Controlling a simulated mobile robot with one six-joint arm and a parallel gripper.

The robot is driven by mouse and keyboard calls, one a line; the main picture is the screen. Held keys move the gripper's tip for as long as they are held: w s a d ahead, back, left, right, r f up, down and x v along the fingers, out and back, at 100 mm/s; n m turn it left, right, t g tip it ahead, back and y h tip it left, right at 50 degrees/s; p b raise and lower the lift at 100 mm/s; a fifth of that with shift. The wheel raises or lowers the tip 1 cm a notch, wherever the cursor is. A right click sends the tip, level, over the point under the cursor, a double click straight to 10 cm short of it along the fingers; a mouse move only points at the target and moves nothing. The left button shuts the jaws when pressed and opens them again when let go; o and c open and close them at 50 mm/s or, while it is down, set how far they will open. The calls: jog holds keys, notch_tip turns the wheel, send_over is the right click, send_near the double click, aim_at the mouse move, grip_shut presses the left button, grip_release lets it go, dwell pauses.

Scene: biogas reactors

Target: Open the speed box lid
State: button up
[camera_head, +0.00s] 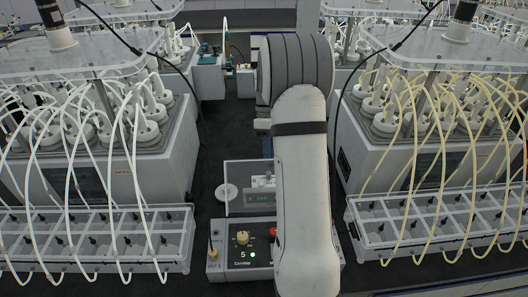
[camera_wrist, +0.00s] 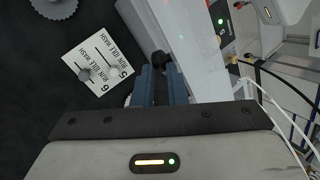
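A grey control box (camera_head: 240,258) with a dial, a "5", a green light and a red button stands at the front centre in the head view; I take it for the speed box. A clear framed panel (camera_head: 236,200) shows behind it; I cannot tell whether it is the lid. My arm hides the right part of both. In the wrist view my gripper's two blue-grey fingers (camera_wrist: 160,82) stand slightly apart beside a pale box edge (camera_wrist: 195,50). A black knob (camera_wrist: 160,62) is at their tips; I cannot tell whether they hold it. The fingertips are hidden in the head view.
A white plate marked RUN IDLE WASH (camera_wrist: 100,62) with small levers lies left of the fingers. Reactor units with many tubes and white racks (camera_head: 95,240) (camera_head: 440,222) flank the box on both sides. A dark strip of bench runs between them.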

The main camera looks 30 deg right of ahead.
jog(key=o, duration=0.3)
jog(key=s+f, duration=0.1)
jog(key=s+f+g, duration=0.1)
jog(key=f, duration=0.1)
jog(key=shift+s+a+y, duration=0.1)
jog(key=shift+a+y, duration=0.2)
jog(key=shift+a, duration=0.05)
jog(key=shift+o, duration=0.4)
jog(key=shift+w+d+r, duration=0.1)
jog(key=shift+w+r, duration=0.05)
jog(key=shift+w, duration=0.05)
jog(key=o, duration=0.3)
jog(key=b+v, duration=0.1)
jog(key=v, duration=0.9)
jog(key=shift+a+t, duration=0.2)
jog(key=shift+t, duration=0.2)
jog(key=shift+w+d+r, duration=0.1)
jog(key=shift+w+r, duration=0.05)
jog(key=shift+r, duration=0.4)
jog(key=shift+c, duration=0.4)
